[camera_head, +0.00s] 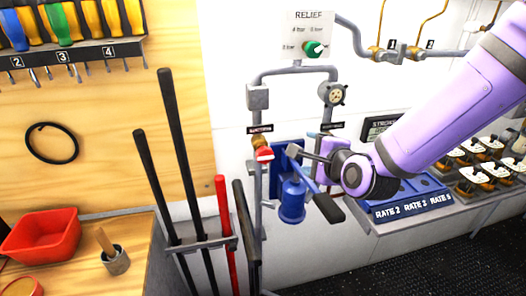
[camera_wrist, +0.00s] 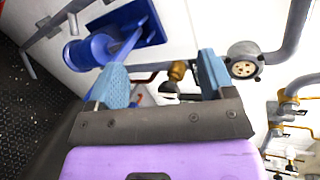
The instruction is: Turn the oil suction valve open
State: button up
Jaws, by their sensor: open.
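The suction valve (camera_head: 260,142) is a brass body with a red and white handle end, under a dark red label on the left pipe. My gripper (camera_head: 308,146) is open, to the right of this valve and in front of the blue pump area. The wrist view shows my two blue fingers (camera_wrist: 164,80) wide apart. Between them, farther off, is a brass valve (camera_wrist: 177,72) with a dark lever; a small red part (camera_wrist: 140,88) shows beside the left finger. I cannot tell whether the fingers touch anything. The handle's exact angle is unclear.
The blue hand pump (camera_head: 292,202) stands below the valve, also seen in the wrist view (camera_wrist: 88,52). A round flange (camera_head: 333,93) sits on the right pipe. Black and red bars (camera_head: 226,225) stand at left. A green relief knob (camera_head: 314,49) is above.

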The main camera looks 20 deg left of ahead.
aim_at(266, 157)
jog(key=s+a+f+m+t, duration=0.45)
jog(key=a+m, duration=0.35)
jog(key=m, duration=0.6)
jog(key=x, duration=1)
jog(key=shift+w+a+f, duration=0.15)
jog(key=shift+w+f, duration=0.05)
jog(key=shift+f, duration=0.05)
jog(key=c, duration=0.9)
